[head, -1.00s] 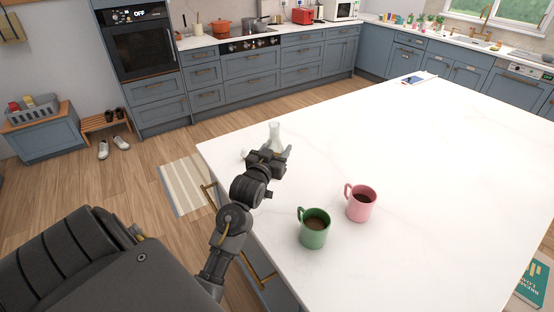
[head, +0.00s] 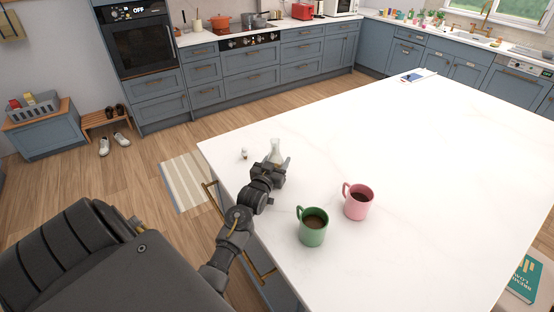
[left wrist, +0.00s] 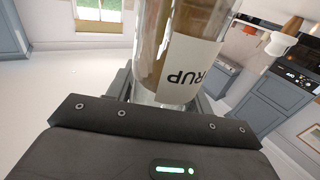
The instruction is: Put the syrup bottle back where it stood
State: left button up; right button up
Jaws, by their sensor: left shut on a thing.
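The syrup bottle (head: 276,149) is clear glass with a narrow neck and stands upright in my left gripper (head: 275,165), near the left edge of the white island. In the left wrist view, the bottle (left wrist: 181,60) rises between the fingers, its pale label reading "RUP" upside down and brown syrup showing inside. My left gripper is shut on its lower part, which hides the base in the head view. I cannot tell whether the base touches the top. My right gripper is not in view.
A small white item (head: 244,153) stands left of the bottle on the island top (head: 400,140). A green mug (head: 313,228) and a pink mug (head: 358,202), both with dark drinks, stand nearer and to the right. The top beyond the bottle is clear.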

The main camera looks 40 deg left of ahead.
pick_arm(q)
jog(key=shift+f, duration=0.2)
jog(key=o, duration=1.3)
jog(key=shift+r, duration=0.25)
jog(key=shift+s+d+f, duration=0.15)
jog(key=shift+s, duration=0.2)
jog(key=b+v, duration=0.3)
jog(key=v, duration=0.8)
jog(key=shift+s, duration=0.2)
